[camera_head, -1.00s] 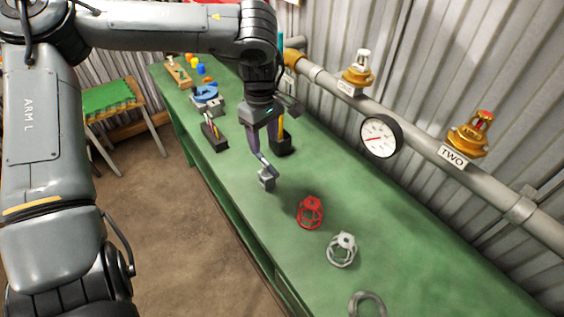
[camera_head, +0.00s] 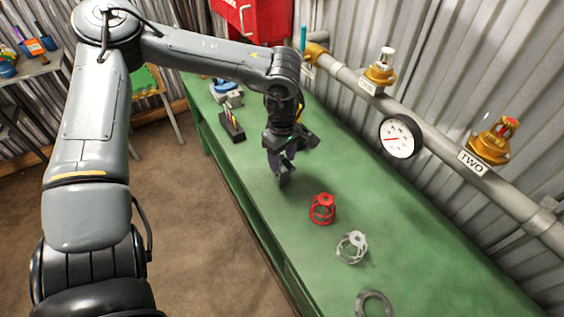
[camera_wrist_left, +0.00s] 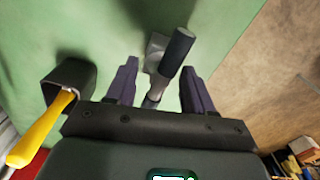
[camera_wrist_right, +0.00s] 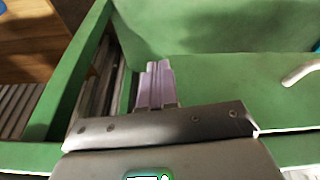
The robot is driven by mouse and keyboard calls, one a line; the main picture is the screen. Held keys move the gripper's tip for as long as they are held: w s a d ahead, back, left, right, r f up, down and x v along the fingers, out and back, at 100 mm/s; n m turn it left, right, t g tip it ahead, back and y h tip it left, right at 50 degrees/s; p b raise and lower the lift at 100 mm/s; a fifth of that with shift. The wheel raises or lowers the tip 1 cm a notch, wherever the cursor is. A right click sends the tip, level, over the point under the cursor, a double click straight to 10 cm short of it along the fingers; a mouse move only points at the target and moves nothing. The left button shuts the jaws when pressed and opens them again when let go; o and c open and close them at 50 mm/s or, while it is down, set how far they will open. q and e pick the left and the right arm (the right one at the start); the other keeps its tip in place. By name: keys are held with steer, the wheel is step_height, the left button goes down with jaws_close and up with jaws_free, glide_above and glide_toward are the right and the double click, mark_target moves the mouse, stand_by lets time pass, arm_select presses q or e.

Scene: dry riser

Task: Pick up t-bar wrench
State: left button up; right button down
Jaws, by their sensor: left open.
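The t-bar wrench (camera_wrist_left: 177,52) shows in the left wrist view as a dark cylindrical bar with a grey block and a thin shaft, above the green bench. It lies between the two spread purple fingers of my left gripper (camera_wrist_left: 160,68), and the shaft runs back toward the palm. The left gripper is open, and I cannot tell whether a finger touches the wrench. In the head view my left gripper (camera_head: 284,172) points down at the bench and largely hides the wrench. My right gripper (camera_wrist_right: 155,68) shows only in its wrist view, fingers together and empty, over the green bench.
A red cage-like part (camera_head: 322,209), a grey one (camera_head: 351,247) and a grey ring (camera_head: 373,304) lie on the green bench (camera_head: 420,255). A black holder with a yellow-handled tool (camera_wrist_left: 38,138) is beside my left gripper. A gauge (camera_head: 400,137) and pipe run along the wall.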

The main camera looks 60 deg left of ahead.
arm_select(q)
steer(key=shift+f, duration=0.5)
jaws_close()
steer(key=shift+r, duration=0.1)
